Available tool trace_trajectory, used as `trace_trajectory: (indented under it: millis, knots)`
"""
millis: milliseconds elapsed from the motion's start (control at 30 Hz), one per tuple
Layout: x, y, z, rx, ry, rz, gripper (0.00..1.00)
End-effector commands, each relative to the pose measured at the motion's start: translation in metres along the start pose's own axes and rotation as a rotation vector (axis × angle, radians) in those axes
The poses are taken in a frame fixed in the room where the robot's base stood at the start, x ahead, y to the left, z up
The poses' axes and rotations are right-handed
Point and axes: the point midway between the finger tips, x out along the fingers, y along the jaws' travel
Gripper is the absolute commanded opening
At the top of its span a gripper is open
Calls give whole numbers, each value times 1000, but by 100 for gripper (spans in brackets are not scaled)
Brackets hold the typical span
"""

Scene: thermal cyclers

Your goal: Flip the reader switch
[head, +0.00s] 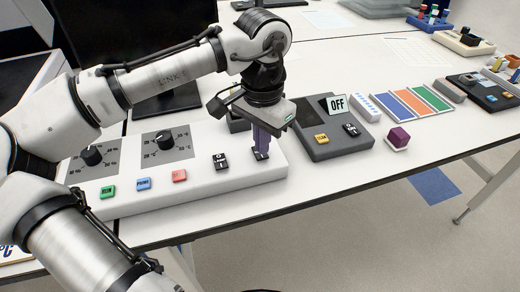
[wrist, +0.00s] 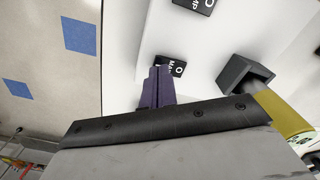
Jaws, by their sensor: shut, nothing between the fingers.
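The white console (head: 205,185) also carries knobs, coloured buttons and another black switch (head: 220,161). The table's front edge is close.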

Motion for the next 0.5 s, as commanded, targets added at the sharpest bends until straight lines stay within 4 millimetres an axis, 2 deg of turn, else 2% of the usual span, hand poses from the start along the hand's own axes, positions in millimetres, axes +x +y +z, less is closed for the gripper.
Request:
trace_trajectory:
  millis: [500]
  knots:
    - [8, 0, 0, 0, 0, 1, 0]
